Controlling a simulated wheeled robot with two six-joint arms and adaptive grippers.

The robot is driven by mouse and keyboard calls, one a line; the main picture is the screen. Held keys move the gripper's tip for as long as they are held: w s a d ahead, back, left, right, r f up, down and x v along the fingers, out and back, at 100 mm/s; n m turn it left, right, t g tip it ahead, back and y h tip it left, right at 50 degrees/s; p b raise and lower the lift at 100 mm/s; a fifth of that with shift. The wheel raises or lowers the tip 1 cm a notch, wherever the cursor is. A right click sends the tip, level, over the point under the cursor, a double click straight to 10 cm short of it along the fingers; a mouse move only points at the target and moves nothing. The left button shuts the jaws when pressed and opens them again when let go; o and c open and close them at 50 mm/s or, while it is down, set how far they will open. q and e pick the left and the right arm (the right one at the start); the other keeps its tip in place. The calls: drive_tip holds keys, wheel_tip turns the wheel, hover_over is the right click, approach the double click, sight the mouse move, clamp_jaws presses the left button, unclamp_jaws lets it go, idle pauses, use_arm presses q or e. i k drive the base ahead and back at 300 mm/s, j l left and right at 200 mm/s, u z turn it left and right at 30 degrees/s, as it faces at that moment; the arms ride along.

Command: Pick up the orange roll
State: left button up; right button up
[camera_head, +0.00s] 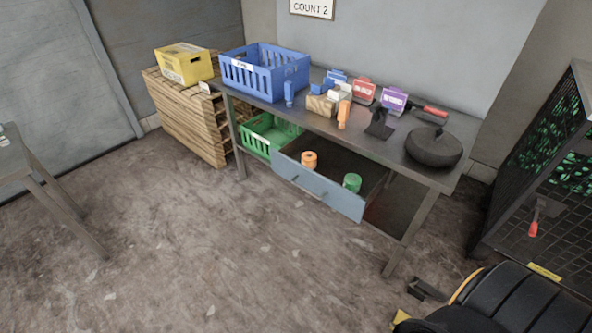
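The orange roll (309,159) stands upright in the pulled-out drawer (318,192) under the metal workbench, near the drawer's left end. Its upper part shows above the blue-grey drawer front, which hides its base. A green roll (351,182) stands in the same drawer, to the right of the orange roll and apart from it. I cannot make out either of my grippers in the head view.
The workbench (408,163) carries a blue crate (277,82), small coloured items and a dark round object (433,148). A green crate (262,143) sits below, left of the drawer. A black padded object (520,300) occupies the lower right. The floor before the drawer is clear.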

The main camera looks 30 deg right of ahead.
sight(309, 158)
drive_tip(key=i+j+z, duration=0.1)
drive_tip(key=i, duration=0.35)
drive_tip(key=i+j, duration=0.25)
drive_tip(key=i, duration=0.2)
drive_tip(key=i+j+z, duration=0.15)
drive_tip(key=i, duration=0.35)
drive_tip(key=z, duration=1.95)
